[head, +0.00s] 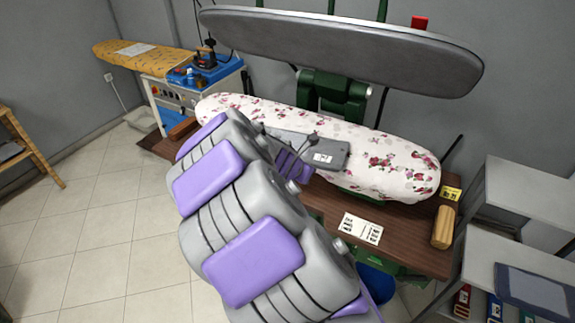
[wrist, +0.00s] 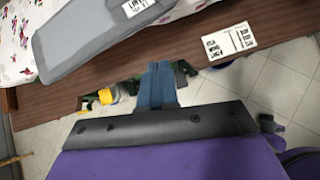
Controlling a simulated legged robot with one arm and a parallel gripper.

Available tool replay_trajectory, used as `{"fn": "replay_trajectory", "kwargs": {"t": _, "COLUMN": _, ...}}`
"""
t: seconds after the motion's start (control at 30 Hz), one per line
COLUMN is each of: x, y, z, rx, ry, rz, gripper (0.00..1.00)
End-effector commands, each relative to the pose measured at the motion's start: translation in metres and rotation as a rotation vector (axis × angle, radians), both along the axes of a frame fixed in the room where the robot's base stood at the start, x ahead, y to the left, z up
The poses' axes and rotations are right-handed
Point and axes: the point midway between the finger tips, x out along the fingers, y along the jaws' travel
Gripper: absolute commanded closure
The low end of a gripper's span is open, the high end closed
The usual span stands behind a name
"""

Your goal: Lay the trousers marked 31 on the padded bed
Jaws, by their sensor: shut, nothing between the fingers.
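Grey folded trousers (head: 292,142) with a white tag lie on the flower-patterned padded bed (head: 395,168), near its front edge. My arm hides their left part. The tag's number is too small to read surely. In the wrist view the trousers (wrist: 80,42) show at the upper left, tag cut by the top edge, with a bit of the padded bed (wrist: 22,55) beside them. My gripper (wrist: 160,68) is shut and empty, in front of the brown table edge and apart from the trousers. In the head view my arm mostly hides it.
The grey upper press plate (head: 340,50) is raised above the bed. A brown table (head: 400,235) with a printed card (head: 362,229) and a wooden roller (head: 443,227) lies in front. A grey shelf (head: 480,262) at right holds a dark blue folded garment (head: 512,283). Floor at left is clear.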

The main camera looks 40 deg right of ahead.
Motion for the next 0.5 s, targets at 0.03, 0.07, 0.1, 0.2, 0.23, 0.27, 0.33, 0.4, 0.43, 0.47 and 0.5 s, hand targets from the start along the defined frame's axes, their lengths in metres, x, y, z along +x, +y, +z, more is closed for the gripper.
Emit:
{"fn": "replay_trajectory", "kwargs": {"t": 0.03, "x": 0.005, "y": -0.003, "z": -0.005, "rx": -0.019, "ry": 0.035, "rz": 0.051, "gripper": 1.0}}
{"fn": "replay_trajectory", "kwargs": {"t": 0.07, "x": 0.008, "y": -0.004, "z": -0.007, "rx": -0.028, "ry": 0.05, "rz": 0.077, "gripper": 1.0}}
{"fn": "replay_trajectory", "kwargs": {"t": 0.1, "x": 0.011, "y": -0.005, "z": -0.01, "rx": -0.036, "ry": 0.065, "rz": 0.107, "gripper": 1.0}}
{"fn": "replay_trajectory", "kwargs": {"t": 0.2, "x": 0.016, "y": -0.007, "z": -0.015, "rx": -0.047, "ry": 0.085, "rz": 0.146, "gripper": 1.0}}
{"fn": "replay_trajectory", "kwargs": {"t": 0.23, "x": 0.017, "y": -0.008, "z": -0.017, "rx": -0.048, "ry": 0.087, "rz": 0.15, "gripper": 1.0}}
{"fn": "replay_trajectory", "kwargs": {"t": 0.27, "x": 0.018, "y": -0.01, "z": -0.018, "rx": -0.048, "ry": 0.089, "rz": 0.151, "gripper": 1.0}}
{"fn": "replay_trajectory", "kwargs": {"t": 0.33, "x": 0.019, "y": -0.014, "z": -0.024, "rx": -0.047, "ry": 0.089, "rz": 0.148, "gripper": 1.0}}
{"fn": "replay_trajectory", "kwargs": {"t": 0.4, "x": 0.021, "y": -0.022, "z": -0.033, "rx": -0.045, "ry": 0.09, "rz": 0.146, "gripper": 1.0}}
{"fn": "replay_trajectory", "kwargs": {"t": 0.43, "x": 0.022, "y": -0.027, "z": -0.037, "rx": -0.045, "ry": 0.091, "rz": 0.146, "gripper": 1.0}}
{"fn": "replay_trajectory", "kwargs": {"t": 0.47, "x": 0.024, "y": -0.031, "z": -0.041, "rx": -0.044, "ry": 0.09, "rz": 0.146, "gripper": 1.0}}
{"fn": "replay_trajectory", "kwargs": {"t": 0.5, "x": 0.027, "y": -0.037, "z": -0.046, "rx": -0.045, "ry": 0.088, "rz": 0.146, "gripper": 1.0}}
